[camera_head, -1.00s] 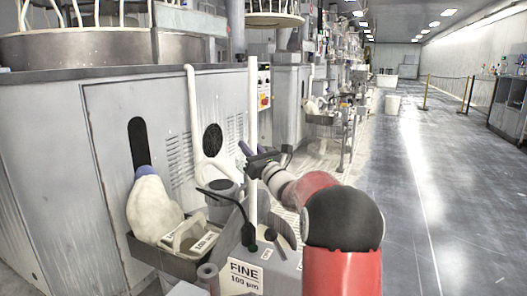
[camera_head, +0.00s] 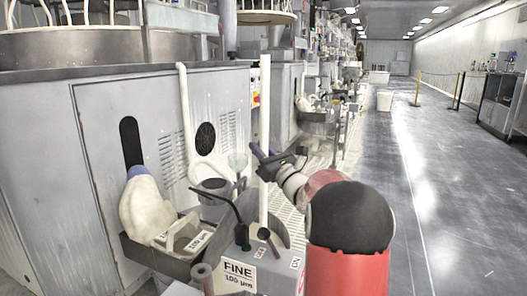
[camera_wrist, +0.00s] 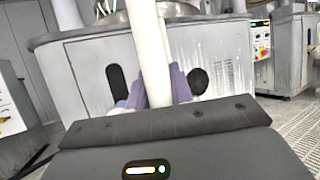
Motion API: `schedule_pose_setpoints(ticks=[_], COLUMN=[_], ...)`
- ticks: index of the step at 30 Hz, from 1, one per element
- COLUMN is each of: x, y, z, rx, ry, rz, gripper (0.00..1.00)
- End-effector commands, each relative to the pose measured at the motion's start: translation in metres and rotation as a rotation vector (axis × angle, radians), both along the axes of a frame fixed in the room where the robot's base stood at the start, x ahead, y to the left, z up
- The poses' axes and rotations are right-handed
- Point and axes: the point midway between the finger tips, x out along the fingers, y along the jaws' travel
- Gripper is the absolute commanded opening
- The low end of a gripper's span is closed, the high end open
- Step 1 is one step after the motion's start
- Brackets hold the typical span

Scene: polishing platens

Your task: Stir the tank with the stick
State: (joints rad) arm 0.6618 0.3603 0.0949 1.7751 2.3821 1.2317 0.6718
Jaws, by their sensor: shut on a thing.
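A long white stick (camera_head: 264,110) stands nearly upright in the head view. My gripper (camera_head: 262,156) is shut on it partway up its length. In the wrist view the stick (camera_wrist: 151,55) rises between the purple finger pads (camera_wrist: 158,88). The stick's lower part reaches down to a grey unit labelled "FINE 100 µm" (camera_head: 240,270), beside a black curved lever.
A large grey polishing machine (camera_head: 95,165) fills the left side. A grey round pot (camera_head: 212,188) sits under a white pipe (camera_head: 187,120). The aisle floor (camera_head: 440,190) at right is clear.

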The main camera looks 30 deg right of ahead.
Motion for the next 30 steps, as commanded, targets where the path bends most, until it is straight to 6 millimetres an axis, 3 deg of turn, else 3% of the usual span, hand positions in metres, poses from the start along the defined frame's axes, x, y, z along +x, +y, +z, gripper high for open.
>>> schedule_pose_setpoints(ticks=[6, 16, 30], x=[0.015, 0.015, 0.015], y=[0.01, 0.011, 0.011], z=[0.0, 0.002, 0.058], rx=[-0.001, 0.0, -0.002], ry=[-0.001, -0.001, -0.001], rz=[-0.003, -0.004, -0.003], gripper=[0.0, 0.0, 0.0])
